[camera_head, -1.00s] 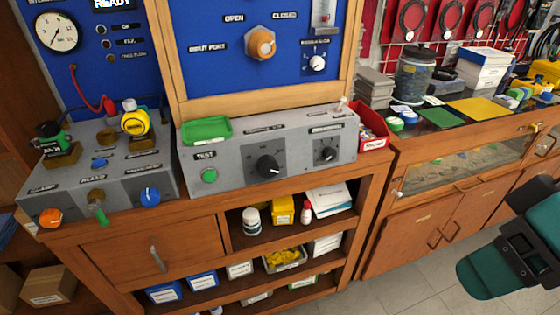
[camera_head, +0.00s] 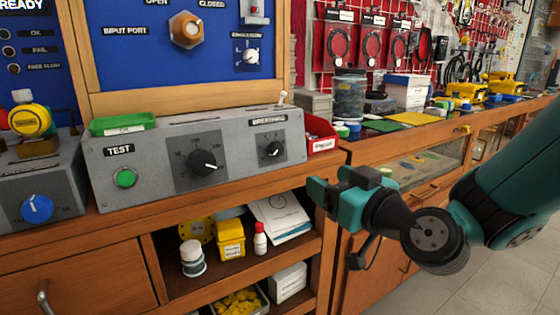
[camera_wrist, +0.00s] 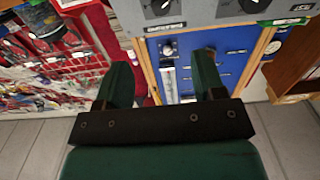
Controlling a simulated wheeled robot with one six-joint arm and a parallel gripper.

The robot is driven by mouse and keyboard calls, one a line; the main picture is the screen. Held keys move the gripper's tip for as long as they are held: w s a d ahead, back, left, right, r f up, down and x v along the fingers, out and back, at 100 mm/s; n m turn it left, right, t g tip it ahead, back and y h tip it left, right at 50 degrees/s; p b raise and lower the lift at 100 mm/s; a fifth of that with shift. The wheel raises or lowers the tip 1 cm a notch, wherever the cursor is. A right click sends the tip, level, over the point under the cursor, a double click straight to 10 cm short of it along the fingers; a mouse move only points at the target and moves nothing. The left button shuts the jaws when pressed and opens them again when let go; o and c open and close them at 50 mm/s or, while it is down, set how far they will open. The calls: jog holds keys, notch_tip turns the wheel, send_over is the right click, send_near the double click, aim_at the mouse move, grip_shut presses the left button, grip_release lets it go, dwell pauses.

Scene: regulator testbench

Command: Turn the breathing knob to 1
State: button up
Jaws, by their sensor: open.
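The breathing knob (camera_head: 271,149) is a small black knob on a dark square plate, at the right end of the grey bench panel (camera_head: 130,185) in the head view. Its label sits above it. The number it points to is too small to read. At the top edge of the wrist view, which looks upside down, the same knob (camera_wrist: 161,6) shows partly cut off. My gripper (camera_head: 335,195) is open and empty, to the right of and below the knob, in front of the cabinet, apart from the panel. In the wrist view my gripper (camera_wrist: 162,75) shows its two green fingers spread.
A larger black dial (camera_head: 203,163) and a green test button (camera_head: 124,178) share the panel. A green tray (camera_head: 122,124) lies on top at left. A red bin (camera_head: 320,135) stands just right of the panel. An open shelf (camera_head: 215,265) below holds bottles and boxes.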

aim_at(278, 151)
jog(key=p+x, duration=1)
jog(key=x, duration=0.5)
jog(key=shift+w+a+r, duration=0.1)
jog(key=shift+a+r, duration=0.05)
jog(key=shift+a, duration=0.1)
jog(key=shift+w+a, duration=0.25)
jog(key=shift+w, duration=0.15)
jog(key=c, duration=0.9)
